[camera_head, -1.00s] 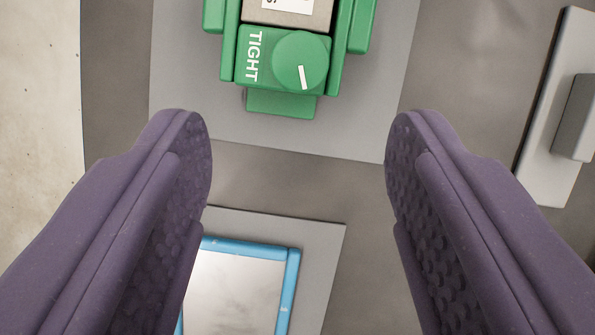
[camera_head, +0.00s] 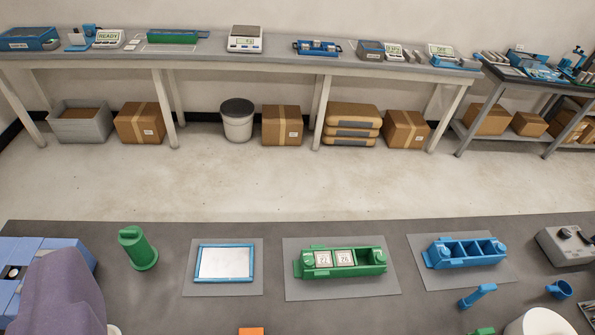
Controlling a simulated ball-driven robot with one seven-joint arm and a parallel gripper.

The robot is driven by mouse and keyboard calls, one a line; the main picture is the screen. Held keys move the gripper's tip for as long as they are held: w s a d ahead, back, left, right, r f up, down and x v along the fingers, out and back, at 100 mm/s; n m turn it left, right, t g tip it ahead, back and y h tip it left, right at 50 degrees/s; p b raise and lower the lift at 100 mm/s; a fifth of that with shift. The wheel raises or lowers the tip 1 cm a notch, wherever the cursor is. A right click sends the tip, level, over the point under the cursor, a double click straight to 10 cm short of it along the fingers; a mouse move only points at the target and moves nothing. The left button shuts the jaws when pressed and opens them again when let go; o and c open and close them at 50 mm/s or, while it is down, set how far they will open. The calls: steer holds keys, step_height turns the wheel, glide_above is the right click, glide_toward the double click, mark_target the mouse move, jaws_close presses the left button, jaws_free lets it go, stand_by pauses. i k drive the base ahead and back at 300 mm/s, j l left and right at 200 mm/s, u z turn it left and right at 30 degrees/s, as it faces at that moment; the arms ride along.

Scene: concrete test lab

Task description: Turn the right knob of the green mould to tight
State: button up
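The green mould (camera_head: 343,272) lies on a grey mat right of centre on the near bench.
A blue-framed plate (camera_head: 225,263) and a green cylinder (camera_head: 138,248) stand left of the mould. A blue mould (camera_head: 465,251) lies to its right. Blue handled pieces (camera_head: 477,296) and a white round thing (camera_head: 544,322) are at the lower right. Open floor separates the back bench (camera_head: 330,65).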

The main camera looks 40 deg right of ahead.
mark_target(309, 262)
steer(key=k+z, duration=0.1)
steer(key=z, duration=0.3)
steer(key=k+l+z, duration=0.1)
steer(key=z, duration=0.3)
steer(key=k+l+z, duration=0.1)
steer(key=z, duration=0.3)
steer(key=i+z, duration=0.35)
steer(key=i, duration=0.15)
